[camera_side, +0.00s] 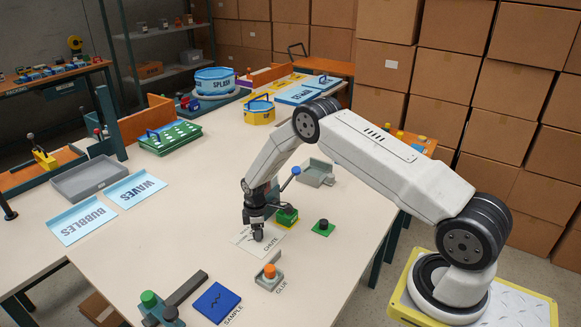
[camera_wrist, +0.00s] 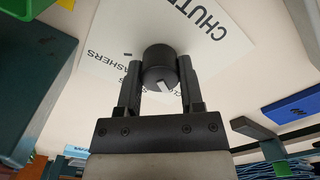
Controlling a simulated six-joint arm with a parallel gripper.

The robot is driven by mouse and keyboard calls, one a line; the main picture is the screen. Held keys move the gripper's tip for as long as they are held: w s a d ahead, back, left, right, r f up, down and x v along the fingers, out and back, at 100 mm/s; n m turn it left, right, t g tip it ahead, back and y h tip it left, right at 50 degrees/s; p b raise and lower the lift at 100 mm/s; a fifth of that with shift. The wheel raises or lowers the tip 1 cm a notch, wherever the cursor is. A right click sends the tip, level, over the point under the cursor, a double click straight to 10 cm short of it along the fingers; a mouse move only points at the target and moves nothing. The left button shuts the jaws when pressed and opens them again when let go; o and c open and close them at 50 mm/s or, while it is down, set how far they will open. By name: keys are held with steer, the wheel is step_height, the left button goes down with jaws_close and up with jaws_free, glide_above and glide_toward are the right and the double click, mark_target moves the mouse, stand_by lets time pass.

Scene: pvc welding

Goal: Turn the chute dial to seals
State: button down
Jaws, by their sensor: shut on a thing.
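The chute dial (camera_side: 258,237) is a black round knob on a pale card (camera_side: 240,238) marked CHUTE. In the wrist view the dial (camera_wrist: 158,60) sits between the two fingers of my gripper (camera_wrist: 159,76), which is shut on it. A white pointer mark shows on the dial's near side. The card (camera_wrist: 190,25) also shows WASHERS and another label partly hidden by the dial and fingers. I cannot make out the seals label. In the side view my gripper (camera_side: 257,226) points down over the dial.
A green block (camera_side: 288,217), a blue-knobbed lever (camera_side: 295,171) and a green-based black button (camera_side: 323,226) stand close behind my gripper. An orange GLUE button (camera_side: 269,271) and blue SAMPLE plate (camera_side: 217,302) lie in front. Table left of the card is clear.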

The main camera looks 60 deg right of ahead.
steer(key=shift+m, duration=0.4)
steer(key=m, duration=1)
steer(key=shift+m, duration=0.4)
steer(key=shift+c, duration=1.1)
jaws_free()
steer(key=shift+r, duration=0.15)
steer(key=shift+r, duration=3.8)
